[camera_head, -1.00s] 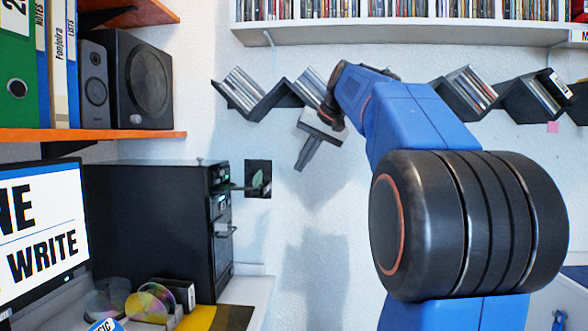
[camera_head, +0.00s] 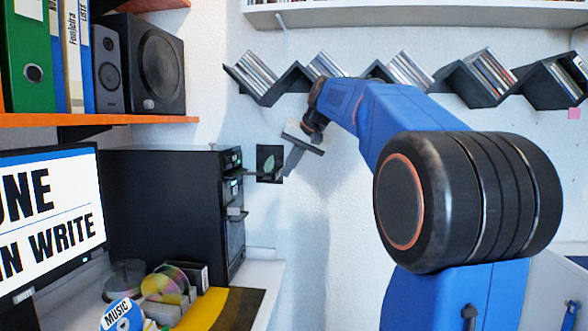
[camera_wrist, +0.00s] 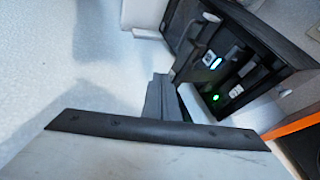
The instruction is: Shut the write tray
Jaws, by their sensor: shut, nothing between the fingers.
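A black computer tower (camera_head: 170,195) stands at the left, its front facing right. Two drive trays stick out of it: an upper tray (camera_head: 238,175) near the lights and a lower tray (camera_head: 238,216). I cannot tell which is the write tray. My gripper (camera_head: 290,172) is shut and empty, pointing down to the right of the upper tray, apparently apart from it. In the wrist view my shut fingers (camera_wrist: 163,95) are close to the tower front (camera_wrist: 235,75), which has a cyan and a green light. A grey tray (camera_wrist: 200,45) juts out there; a pale strip (camera_wrist: 196,103) is partly hidden behind the fingers.
A monitor (camera_head: 50,220) showing "WRITE" stands at the left. Discs (camera_head: 165,285) lie on the desk before the tower. An orange shelf (camera_head: 100,120) with speakers is above it. Zigzag disc shelves (camera_head: 480,85) hang on the back wall.

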